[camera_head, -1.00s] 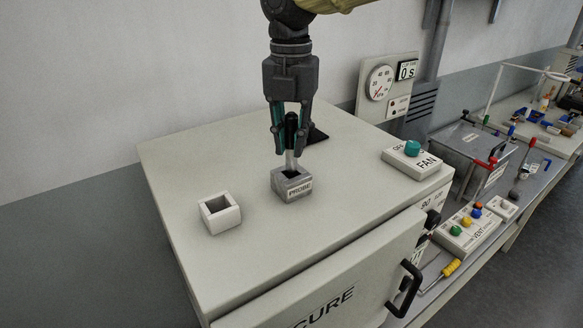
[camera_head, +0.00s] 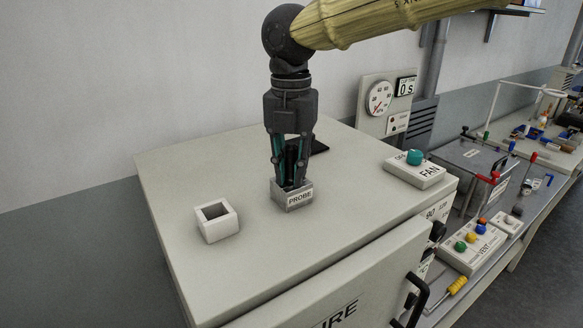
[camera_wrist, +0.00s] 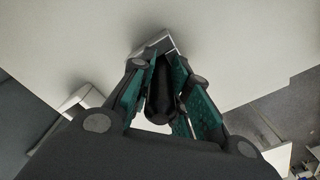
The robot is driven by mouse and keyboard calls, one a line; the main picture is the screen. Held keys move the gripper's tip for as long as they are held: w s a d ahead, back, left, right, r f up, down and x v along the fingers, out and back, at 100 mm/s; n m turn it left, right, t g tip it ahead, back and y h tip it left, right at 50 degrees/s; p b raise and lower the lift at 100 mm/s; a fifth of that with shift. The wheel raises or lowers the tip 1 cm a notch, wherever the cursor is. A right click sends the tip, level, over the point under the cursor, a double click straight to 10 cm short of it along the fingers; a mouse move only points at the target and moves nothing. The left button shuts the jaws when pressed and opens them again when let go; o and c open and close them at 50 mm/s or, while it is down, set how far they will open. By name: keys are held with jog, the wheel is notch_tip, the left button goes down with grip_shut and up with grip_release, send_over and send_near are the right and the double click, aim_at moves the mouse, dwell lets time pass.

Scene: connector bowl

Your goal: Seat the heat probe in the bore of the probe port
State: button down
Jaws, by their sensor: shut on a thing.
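The heat probe (camera_head: 291,158) has a black handle held upright between the teal pads of my gripper (camera_head: 290,182). In the wrist view the black handle (camera_wrist: 160,102) lies between the fingers of my gripper (camera_wrist: 160,75). The probe port (camera_head: 298,199), a grey block labelled PROBE, stands on top of the cabinet directly below the gripper. The fingertips are down at the port's top. The probe's metal shaft is hidden by the fingers and the port, so how deep it sits in the bore cannot be seen.
A white open square holder (camera_head: 218,231) stands left of the port and looks empty. A FAN switch box (camera_head: 415,172) is at the right of the cabinet top (camera_head: 260,245). A gauge panel (camera_head: 387,103) is behind. The cabinet top around the port is otherwise mostly clear.

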jog(key=shift+f, duration=0.1)
jog(key=c, duration=1.4)
grip_release()
jog(key=shift+f, duration=0.1)
jog(key=shift+o, duration=0.2)
notch_tip(320, 180, up, 12)
jog(key=b, duration=0.3)
jog(key=shift+r, duration=0.25)
jog(key=shift+a, duration=0.1)
